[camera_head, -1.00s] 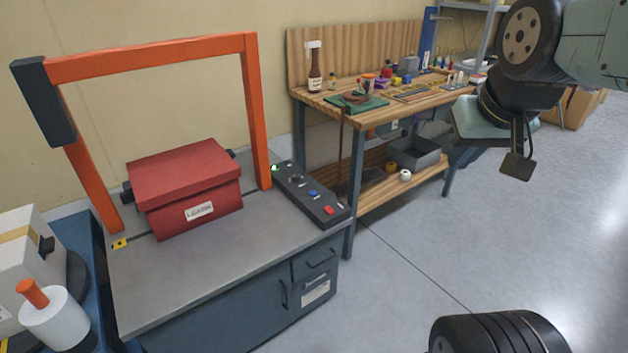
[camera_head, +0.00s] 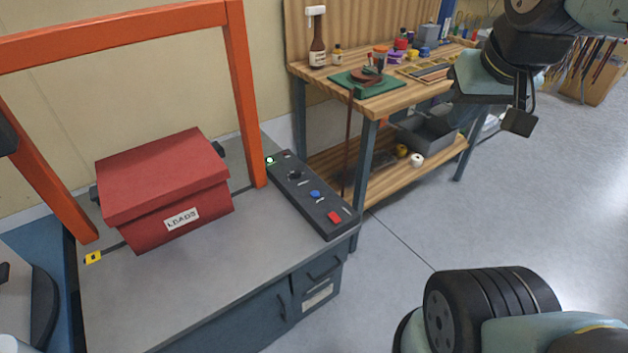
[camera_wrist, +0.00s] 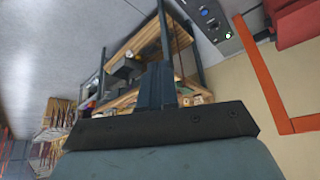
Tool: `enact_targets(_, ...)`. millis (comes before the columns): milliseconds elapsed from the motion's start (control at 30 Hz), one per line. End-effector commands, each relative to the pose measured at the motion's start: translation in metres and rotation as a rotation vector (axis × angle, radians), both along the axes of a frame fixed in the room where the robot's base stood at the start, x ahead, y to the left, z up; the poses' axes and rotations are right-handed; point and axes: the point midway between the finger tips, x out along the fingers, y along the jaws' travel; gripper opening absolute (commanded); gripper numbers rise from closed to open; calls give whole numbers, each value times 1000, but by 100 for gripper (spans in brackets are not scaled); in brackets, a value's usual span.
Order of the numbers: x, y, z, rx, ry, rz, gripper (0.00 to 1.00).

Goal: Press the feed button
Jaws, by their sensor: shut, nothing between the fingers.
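A dark control panel (camera_head: 310,193) lies on the grey bench top, right of the orange frame. It carries a red button (camera_head: 334,216), a blue button (camera_head: 315,194), a black knob (camera_head: 294,175) and a lit lamp or button (camera_head: 269,160) at its far end. Their labels are too small to read, so I cannot tell which is the feed button. My gripper (camera_wrist: 157,82) is shut and empty in the wrist view, well away from the panel (camera_wrist: 208,18), which shows at the top. In the head view my arm hangs at the upper right, its fingers not clearly visible.
A red box (camera_head: 165,190) labelled LOADS sits under the orange frame (camera_head: 242,90) on the grey bench (camera_head: 200,285). A wooden workbench (camera_head: 385,102) with tools stands behind, to the right. Open floor (camera_head: 400,240) lies right of the grey bench.

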Motion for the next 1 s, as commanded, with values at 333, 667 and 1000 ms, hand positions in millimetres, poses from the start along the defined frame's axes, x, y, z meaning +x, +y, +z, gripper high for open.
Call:
enact_targets(333,19,1,-3,-37,0,36,0)
enact_targets(667,109,13,-33,-215,-14,257,0)
enact_targets(1000,199,37,-90,-355,-42,547,0)
